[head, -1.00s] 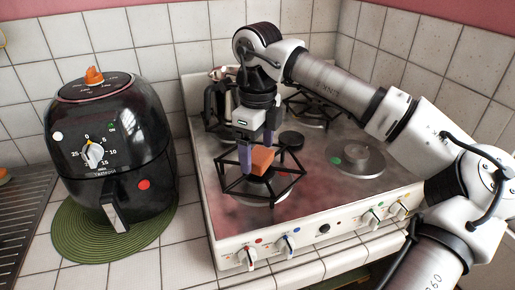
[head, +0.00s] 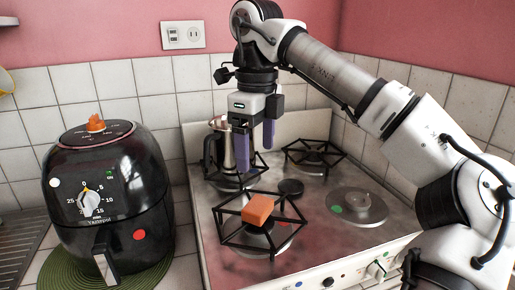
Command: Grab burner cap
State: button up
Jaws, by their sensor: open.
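A dark round disc, which looks like the burner cap (head: 291,188), lies flat on the stove top between the grates. The front-right burner (head: 357,205) has a bare metal base with no grate over it. My gripper (head: 256,159) is open and empty, with its two purple fingers pointing down. It hangs above the stove, up and to the left of the cap in the picture and apart from it.
An orange block (head: 258,209) rests on the front-left grate (head: 285,232). A metal pot (head: 226,140) with a dark handle stands on the back-left burner, behind my gripper. Another grate (head: 313,158) is at the back right. A black air fryer (head: 108,200) stands left.

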aim_at(291, 186)
jog(key=i+z, duration=0.15)
jog(key=z, duration=0.2)
jog(key=i+z, duration=0.15)
jog(key=z, duration=0.15)
jog(key=i+z, duration=0.15)
jog(key=z, duration=0.2)
